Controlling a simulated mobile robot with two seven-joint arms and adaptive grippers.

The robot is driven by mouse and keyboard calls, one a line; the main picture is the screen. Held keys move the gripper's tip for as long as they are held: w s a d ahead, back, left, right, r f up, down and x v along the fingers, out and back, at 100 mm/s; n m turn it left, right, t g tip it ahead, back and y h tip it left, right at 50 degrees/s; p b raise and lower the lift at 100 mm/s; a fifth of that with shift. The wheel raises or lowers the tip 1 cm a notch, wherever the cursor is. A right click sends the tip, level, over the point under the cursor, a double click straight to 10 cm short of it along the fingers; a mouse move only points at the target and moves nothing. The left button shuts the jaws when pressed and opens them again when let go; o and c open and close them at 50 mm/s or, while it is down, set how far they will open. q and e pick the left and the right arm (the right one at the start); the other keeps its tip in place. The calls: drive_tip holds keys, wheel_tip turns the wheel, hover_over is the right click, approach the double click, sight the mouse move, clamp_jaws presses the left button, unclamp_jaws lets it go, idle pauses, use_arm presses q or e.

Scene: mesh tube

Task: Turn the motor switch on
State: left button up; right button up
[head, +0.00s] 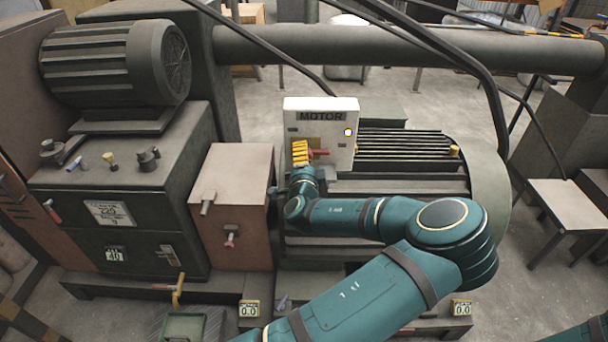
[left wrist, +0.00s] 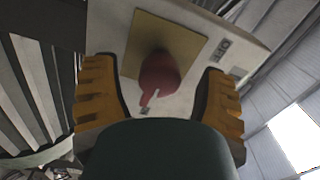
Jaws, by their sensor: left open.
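The motor switch box (head: 345,105) is white, labelled MOTOR, and stands in the middle of the head view. Its red switch (head: 319,153) sits on a yellowish plate (left wrist: 195,42). In the left wrist view the red switch knob (left wrist: 159,72) lies between my finger pads, its narrow pointer aimed down and slightly left. My left gripper (head: 301,152), with yellow ribbed fingers, is at the box front. It is open around the knob, with gaps showing on both sides. The wrist view shows both fingers of the left gripper (left wrist: 160,80). My right gripper is out of view.
A small lit lamp (head: 348,132) is on the box's right side. A brown box (head: 232,180) and a dark machine cabinet (head: 120,195) stand to the left. A ribbed motor housing (head: 405,150) lies right of the switch box. Black hoses (head: 450,45) hang above.

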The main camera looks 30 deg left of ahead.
use_arm(q)
drive_tip(key=v, duration=1)
drive_tip(key=shift+a, duration=0.1)
drive_tip(key=s+d+f+n+g+h, duration=0.1)
drive_tip(key=s+f+n+g+h, duration=0.25)
drive_tip(key=f, duration=0.75)
drive_tip(key=s+f+n+g, duration=0.3)
drive_tip(key=s+f+g, duration=0.3)
drive_tip(key=f, duration=0.5)
drive_tip(key=s+d+f+n+g+h, duration=0.3)
drive_tip(key=s+d+f+h, duration=0.25)
drive_tip(key=d, duration=0.55)
drive_tip(key=d+r+n+h+b, duration=0.1)
drive_tip(key=d+r+h, duration=0.2)
drive_tip(key=d, duration=0.6)
drive_tip(key=shift+s+d+r+n+g+h, duration=0.25)
drive_tip(key=shift+d+n+g+h, duration=0.1)
drive_tip(key=shift+h, duration=0.35)
